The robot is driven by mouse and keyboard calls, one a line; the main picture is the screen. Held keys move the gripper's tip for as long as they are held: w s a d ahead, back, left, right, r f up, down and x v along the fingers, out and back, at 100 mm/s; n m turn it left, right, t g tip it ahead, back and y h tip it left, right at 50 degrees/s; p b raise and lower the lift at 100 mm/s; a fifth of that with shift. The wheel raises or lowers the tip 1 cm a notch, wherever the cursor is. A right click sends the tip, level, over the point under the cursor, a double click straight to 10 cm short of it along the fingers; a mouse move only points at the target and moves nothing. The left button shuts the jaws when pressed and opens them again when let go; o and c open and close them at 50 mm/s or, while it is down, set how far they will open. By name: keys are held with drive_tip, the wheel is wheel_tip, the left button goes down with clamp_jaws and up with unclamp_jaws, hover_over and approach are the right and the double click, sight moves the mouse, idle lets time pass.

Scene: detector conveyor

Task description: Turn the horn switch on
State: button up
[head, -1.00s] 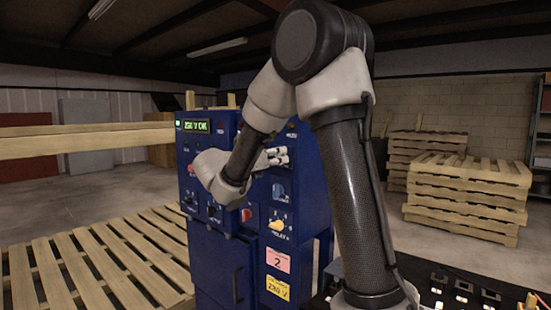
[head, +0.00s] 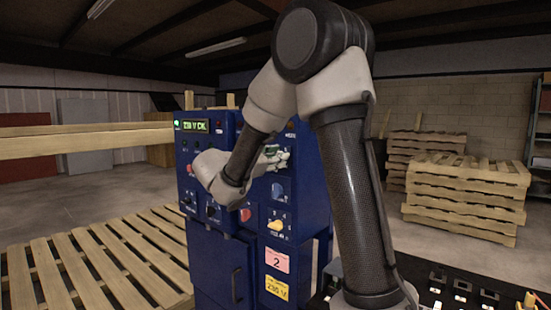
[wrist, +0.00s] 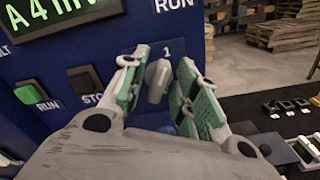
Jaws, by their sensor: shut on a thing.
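A grey switch knob (wrist: 158,80) sits on the blue control panel (wrist: 80,58), under a "1" mark. My gripper (wrist: 160,70) has its green-padded fingers on either side of the knob, shut on it. The knob looks tilted in the wrist view. In the head view my gripper (head: 273,158) is at the upper right of the blue cabinet (head: 207,270), and my arm hides part of the panel. I cannot read a horn label on this switch.
A green RUN button (wrist: 28,94) and a dark stop button (wrist: 83,80) are left of the knob. A yellow selector (head: 276,226) and a red button (head: 246,215) are lower on the cabinet. Wooden pallets (head: 466,185) stand behind at right.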

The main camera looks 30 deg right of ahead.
drive_tip(key=shift+m, duration=0.3)
drive_tip(key=o, duration=0.6)
drive_tip(key=shift+o, duration=0.2)
drive_tip(key=shift+a, duration=0.15)
drive_tip(key=v, duration=1.1)
drive_tip(key=shift+s+a, duration=0.15)
drive_tip(key=shift+a, duration=0.25)
